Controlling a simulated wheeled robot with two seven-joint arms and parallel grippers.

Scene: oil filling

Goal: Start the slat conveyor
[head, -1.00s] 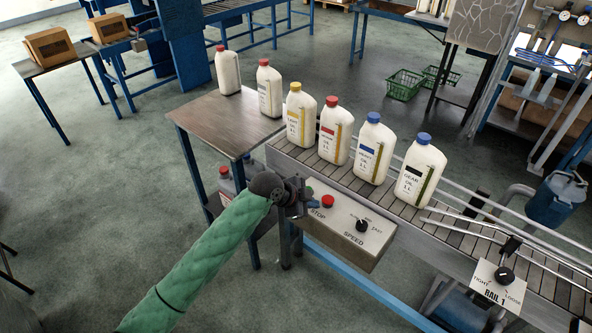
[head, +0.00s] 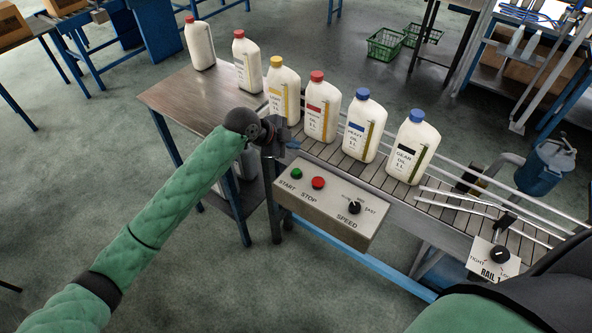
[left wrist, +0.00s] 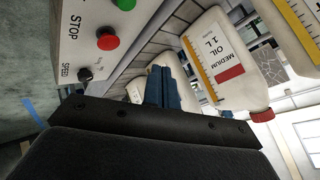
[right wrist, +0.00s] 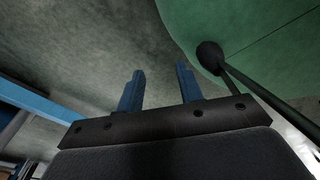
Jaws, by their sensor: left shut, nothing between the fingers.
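The control box (head: 326,211) is fixed to the front of the slat conveyor (head: 440,205). It carries a green START button (head: 296,174), a red STOP button (head: 318,183) and a black SPEED knob (head: 354,207). The green button (left wrist: 124,4) and red button (left wrist: 108,38) also show in the left wrist view. My left gripper (head: 290,146) is above and behind the START button, near the conveyor's left end, apart from the button. Its blue fingers (left wrist: 163,88) are shut and empty. My right gripper (right wrist: 158,92) is open and empty, with floor beyond it.
Metal guide rails (head: 480,197) run along the belt. A RAIL 1 knob panel (head: 494,258) is at the right. Floor in front is clear.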

